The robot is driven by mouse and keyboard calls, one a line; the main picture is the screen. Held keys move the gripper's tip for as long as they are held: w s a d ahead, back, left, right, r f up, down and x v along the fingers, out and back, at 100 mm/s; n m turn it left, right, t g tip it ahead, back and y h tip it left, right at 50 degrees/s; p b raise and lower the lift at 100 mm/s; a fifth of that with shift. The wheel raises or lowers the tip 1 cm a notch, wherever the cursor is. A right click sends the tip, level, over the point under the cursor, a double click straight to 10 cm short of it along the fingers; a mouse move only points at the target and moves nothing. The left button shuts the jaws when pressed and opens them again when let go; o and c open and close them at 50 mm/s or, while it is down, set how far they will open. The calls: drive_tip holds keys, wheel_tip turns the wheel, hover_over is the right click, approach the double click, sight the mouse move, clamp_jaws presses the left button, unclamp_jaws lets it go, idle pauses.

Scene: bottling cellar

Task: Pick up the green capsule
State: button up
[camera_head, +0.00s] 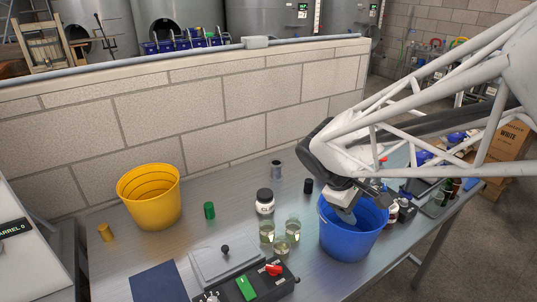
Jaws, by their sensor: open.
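The green capsule (209,210) stands upright on the grey metal table, right of the yellow bucket and left of the dark-capped jar. My gripper (350,212) is at the right, over the mouth of the blue bucket (345,248), well apart from the green capsule. Its jaws are open; the fingertips are small and partly hidden against the bucket. I see nothing held in it.
A yellow bucket (149,203) and a gold cylinder (106,232) stand at the left. A dark-capped jar (265,202), glasses (292,230), a black cylinder (308,186) and a grey cup (276,169) stand between capsule and gripper. A block wall (200,120) rises behind.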

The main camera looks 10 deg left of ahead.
drive_tip(key=w+a+f+n+t+h, duration=0.1)
drive_tip(key=w+a+f+n, duration=0.15)
drive_tip(key=a, duration=0.35)
drive_tip(key=w+a+f+n+t+h, duration=0.1)
drive_tip(key=w+a+f+n, duration=0.1)
drive_tip(key=w+a+n, duration=0.3)
drive_tip(key=n+t+y, duration=0.3)
drive_tip(key=n+t, duration=0.6)
drive_tip(key=n, duration=0.5)
approach(210, 210)
drive_tip(key=shift+m, duration=0.25)
drive_tip(key=w, duration=0.1)
drive_tip(key=w+f, duration=0.2)
drive_tip(key=w, duration=0.1)
drive_tip(key=shift+a, duration=0.25)
drive_tip(key=shift+w+d+f+g, duration=0.15)
drive_tip(key=shift+w+d+f, duration=0.1)
drive_tip(key=shift+w, duration=0.3)
drive_tip(key=shift+w+d+f+g, duration=0.15)
drive_tip(key=shift+w+f, duration=0.1)
drive_tip(key=shift+w, duration=0.3)
drive_tip(key=shift+x, duration=2.6)
